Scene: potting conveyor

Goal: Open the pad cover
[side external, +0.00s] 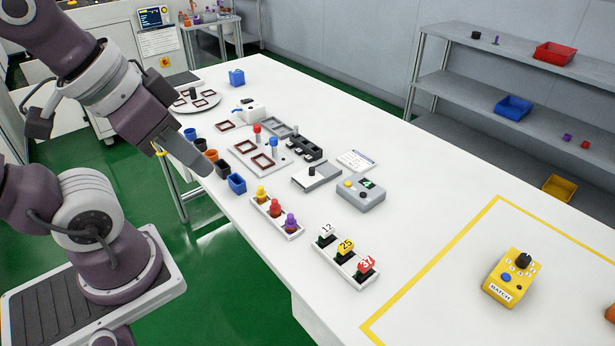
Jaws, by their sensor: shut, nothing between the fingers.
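My gripper (206,169) is at the left, over the table's near edge beside the small cups. It is shut and empty, well to the left of the box and apart from it.
Blue and dark cups (237,183) stand just below my gripper. A rack of coloured bottles (276,211), a numbered-tag rack (345,257), a grey device (361,194) and a fixture board (262,158) surround the box. The table's right part is mostly clear, with a yellow BATCH box (511,278).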

